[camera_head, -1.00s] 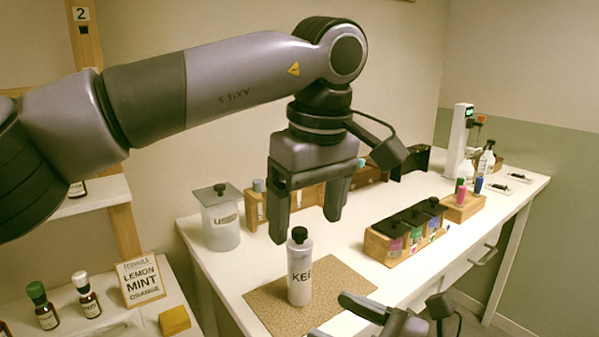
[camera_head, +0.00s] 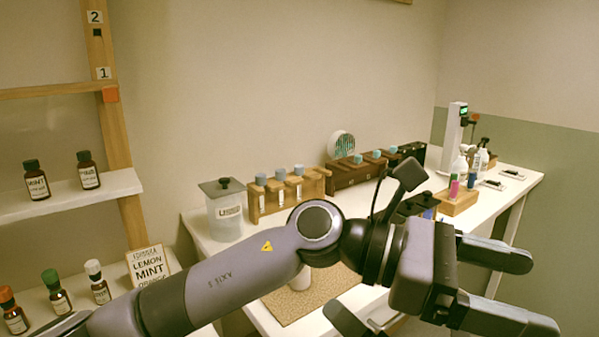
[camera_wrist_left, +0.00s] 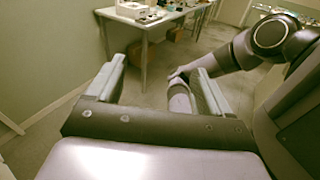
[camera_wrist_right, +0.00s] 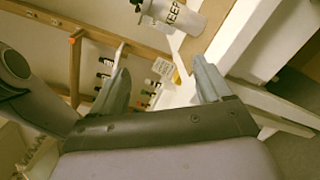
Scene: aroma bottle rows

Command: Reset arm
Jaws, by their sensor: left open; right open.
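My left arm comes in from the left in the head view, crossing in front of the table. Its gripper (camera_head: 528,288) points right, open and empty, over the table's front side; the left wrist view shows its fingers apart with floor between them. My right gripper (camera_wrist_right: 160,80) is open and empty in its wrist view; in the head view only part of it shows at the bottom edge.
The white table carries a lidded jar (camera_head: 224,212), a wooden rack (camera_head: 287,196) of vials, a dark rack (camera_head: 357,176) and a small block (camera_head: 458,201). Shelves with brown bottles (camera_head: 88,172) stand left. A label card (camera_head: 149,266) leans there. Open floor (camera_wrist_left: 75,125) lies below the left gripper.

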